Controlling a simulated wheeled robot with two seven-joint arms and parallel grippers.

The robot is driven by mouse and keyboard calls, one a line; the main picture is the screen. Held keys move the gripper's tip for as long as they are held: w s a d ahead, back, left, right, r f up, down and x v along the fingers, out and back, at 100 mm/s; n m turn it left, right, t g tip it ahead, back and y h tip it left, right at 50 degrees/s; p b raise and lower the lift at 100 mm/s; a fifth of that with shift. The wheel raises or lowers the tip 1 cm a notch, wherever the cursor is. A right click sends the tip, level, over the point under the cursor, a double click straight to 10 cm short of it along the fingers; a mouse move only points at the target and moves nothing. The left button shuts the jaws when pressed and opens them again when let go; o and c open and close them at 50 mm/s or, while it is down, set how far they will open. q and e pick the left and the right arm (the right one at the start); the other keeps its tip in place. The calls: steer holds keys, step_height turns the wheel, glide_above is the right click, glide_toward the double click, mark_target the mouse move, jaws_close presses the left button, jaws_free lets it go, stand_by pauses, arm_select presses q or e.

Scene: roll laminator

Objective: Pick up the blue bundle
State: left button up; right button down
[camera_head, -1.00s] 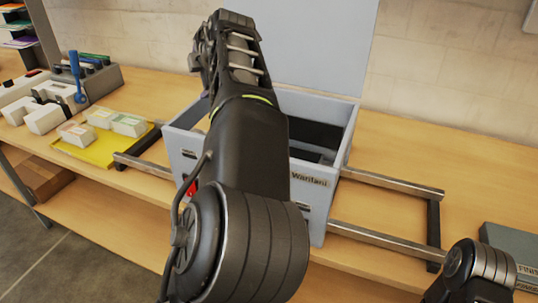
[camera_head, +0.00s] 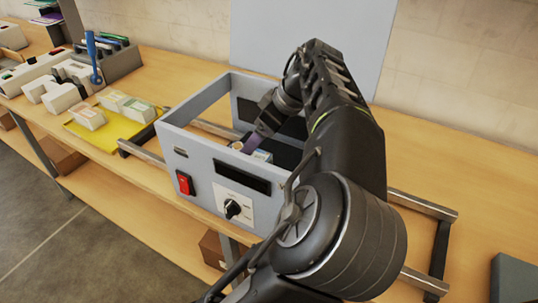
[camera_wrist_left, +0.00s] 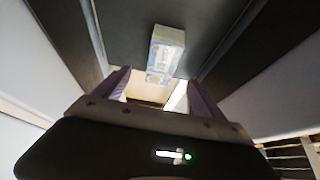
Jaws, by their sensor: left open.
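The blue bundle (camera_wrist_left: 165,52), a small pale blue and white block, lies inside the grey laminator housing (camera_head: 228,165). In the head view the bundle (camera_head: 262,156) shows only in part, beside my gripper. My left gripper (camera_head: 250,142) reaches down into the open top of the housing, its purple fingers partly hidden by its own wrist. In the left wrist view the open fingers (camera_wrist_left: 158,92) point towards the bundle, which appears between and just beyond their tips. I cannot tell whether they touch it. My right gripper is out of view.
The housing walls stand close around my gripper. Its front has a red switch (camera_head: 185,183) and a black knob (camera_head: 232,209). Metal rails (camera_head: 424,206) extend on both sides. A yellow mat (camera_head: 112,130) with several bundles lies left. A grey box (camera_head: 514,278) stands at the lower right.

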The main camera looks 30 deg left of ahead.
arm_select(q)
steer(key=shift+w+d, duration=0.2)
steer(key=shift+s+a+r, duration=0.1)
steer(key=shift+s+a, duration=0.2)
steer(key=shift+a, duration=0.05)
steer(key=shift+w+a+f, duration=0.1)
steer(key=shift+f, duration=0.4)
steer(key=shift+x, duration=0.75)
steer(key=shift+a+f, duration=0.1)
steer(key=p+x, duration=0.1)
steer(key=x, duration=0.3)
steer(key=shift+f, duration=0.45)
steer(key=shift+a+f, duration=0.1)
steer(key=shift+f, duration=0.2)
steer(key=shift+c, duration=0.4)
